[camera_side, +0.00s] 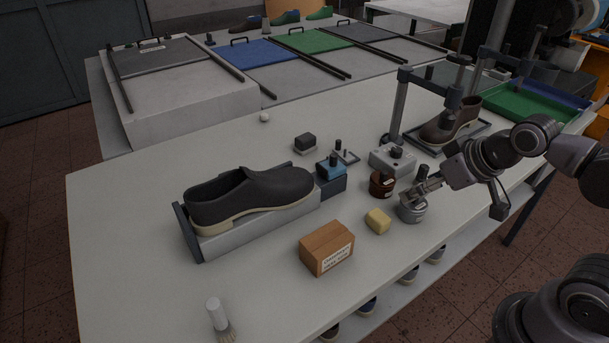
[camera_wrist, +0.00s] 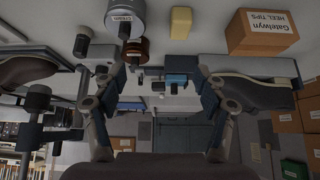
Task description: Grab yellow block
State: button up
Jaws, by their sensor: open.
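The yellow block (camera_side: 377,221) lies on the pale table, just right of a cardboard box and left of a grey tin. It also shows in the wrist view (camera_wrist: 180,23) at the top, beyond my fingertips. My gripper (camera_side: 419,190) is in the side view at the right, above and beside the grey tin (camera_side: 412,212), apart from the block. In the wrist view my gripper (camera_wrist: 161,75) has its two fingers spread wide, with nothing held between them.
A cardboard box (camera_side: 326,248) sits left of the block. A brown jar (camera_side: 381,184) and a blue-topped box (camera_side: 331,176) stand behind it. A dark shoe (camera_side: 250,195) rests on a stand at left. The table front right of the cardboard box is clear.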

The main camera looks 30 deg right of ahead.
jog(key=w+a+n+g, duration=0.1)
jog(key=n+g, duration=0.1)
jog(key=n, duration=0.4)
jog(key=w+a+f+n+g, duration=0.1)
jog(key=w+n+g, duration=0.1)
jog(key=n, duration=0.4)
jog(key=w+a+n+g, duration=0.2)
jog(key=n+g, duration=0.1)
jog(key=n, duration=0.3)
jog(key=shift+w+f, duration=0.2)
jog(key=shift+f, duration=0.2)
send_over(379, 215)
jog(key=shift+s+a+f, duration=0.1)
jog(key=shift+s+f, duration=0.1)
jog(key=shift+f, duration=1)
jog(key=shift+s+f, duration=0.2)
jog(key=shift+f, duration=0.95)
jog(key=shift+w+f, duration=0.2)
jog(key=shift+f, duration=0.8)
jog(key=shift+w+f, duration=0.2)
jog(key=shift+f, duration=1.4)
jog(key=c, duration=1.2)
